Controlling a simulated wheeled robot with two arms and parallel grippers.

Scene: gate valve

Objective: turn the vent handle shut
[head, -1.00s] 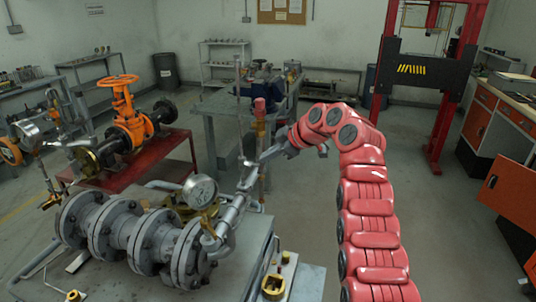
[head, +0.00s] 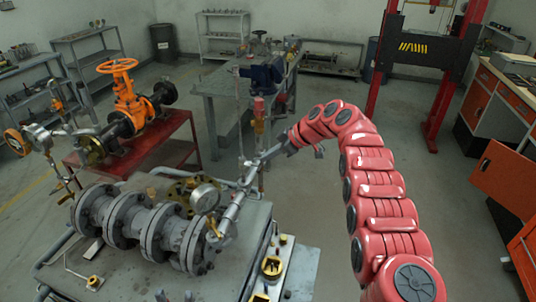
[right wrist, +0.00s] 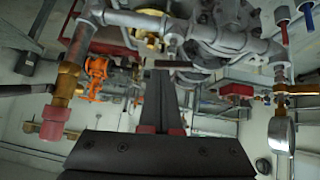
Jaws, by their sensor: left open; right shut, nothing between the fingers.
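My right gripper (head: 256,160) reaches in from the right in the head view, beside the thin upright pipe near the gauge. In the right wrist view its two dark fingers (right wrist: 160,78) lie together with nothing between them. A short brownish bar (right wrist: 182,64) shows close to the fingertips; I cannot tell whether they touch it. A red handle (right wrist: 236,90) shows to the right of the fingers. I cannot tell for sure which part is the vent handle. A red cap on a brass fitting (head: 259,106) tops the pipework. My left gripper is not in view.
A grey flanged pipe assembly (head: 182,238) with a gauge (head: 205,198) fills the near bench. The gauge also shows in the wrist view (right wrist: 281,136). An orange valve (head: 127,95) stands on a red stand behind. Open floor lies right of the bench.

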